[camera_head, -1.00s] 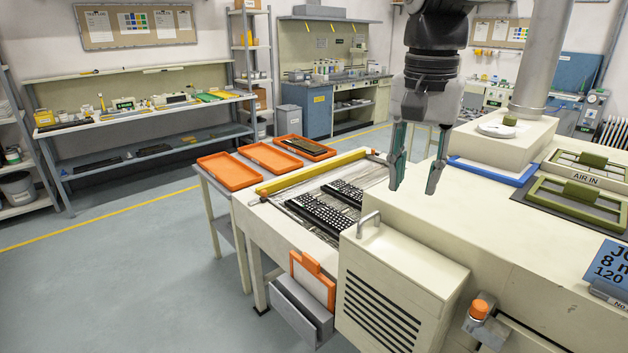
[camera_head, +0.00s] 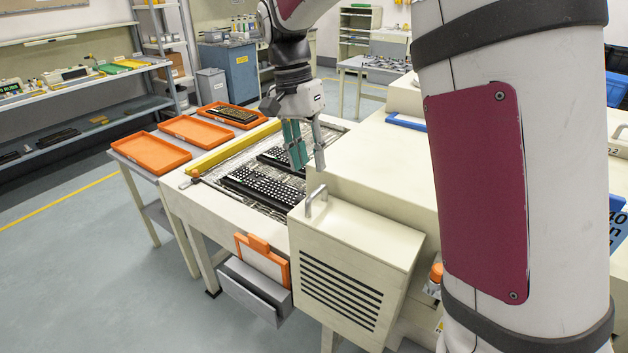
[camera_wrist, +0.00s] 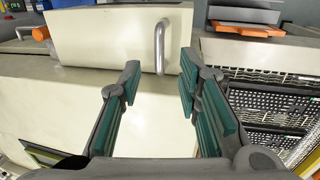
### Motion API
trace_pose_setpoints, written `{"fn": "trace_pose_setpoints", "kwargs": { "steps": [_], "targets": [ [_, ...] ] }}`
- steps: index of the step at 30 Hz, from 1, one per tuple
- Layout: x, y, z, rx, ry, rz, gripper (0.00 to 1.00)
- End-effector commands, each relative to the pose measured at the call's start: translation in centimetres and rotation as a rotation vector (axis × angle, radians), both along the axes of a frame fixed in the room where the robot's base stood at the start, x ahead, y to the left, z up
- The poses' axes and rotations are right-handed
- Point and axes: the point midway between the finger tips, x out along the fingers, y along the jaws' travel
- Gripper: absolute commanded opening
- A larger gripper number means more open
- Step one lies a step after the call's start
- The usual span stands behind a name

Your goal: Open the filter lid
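The filter lid (camera_head: 365,225) is the cream top of a box with a dark-slotted front, and it looks shut. A grey metal loop handle (camera_head: 316,198) stands near its left edge. In the wrist view the handle (camera_wrist: 158,48) shows ahead, between the lines of the two fingers, with the lid (camera_wrist: 105,42) mostly to its left. My gripper (camera_head: 309,165) hangs just above and behind the handle, fingers pointing down. It also shows in the wrist view (camera_wrist: 159,68), its green-padded fingers apart with nothing between them. The handle appears apart from the fingers.
Two black keyboards (camera_head: 258,191) lie on the conveyor beside the machine. Orange trays (camera_head: 150,153) stand at the left. An orange-framed filter piece (camera_head: 262,260) sits in a grey holder below. Grey floor (camera_head: 90,270) is free at lower left.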

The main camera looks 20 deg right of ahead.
Motion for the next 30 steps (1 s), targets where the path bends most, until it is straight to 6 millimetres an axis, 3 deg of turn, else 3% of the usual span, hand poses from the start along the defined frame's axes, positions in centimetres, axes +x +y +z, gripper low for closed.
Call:
{"fn": "trace_pose_setpoints", "kwargs": {
  "steps": [9,23,27,30],
  "targets": [
    [-0.9,-0.6,-4.9,0.0,0.004,0.001,0.31],
    [-1.0,-0.7,-6.0,0.0,0.0,0.001,0.31],
    [-1.0,-0.7,-6.0,0.0,0.0,0.001,0.0],
    [-1.0,-0.7,-6.0,0.0,0.0,0.001,0.0]
  ]
}}
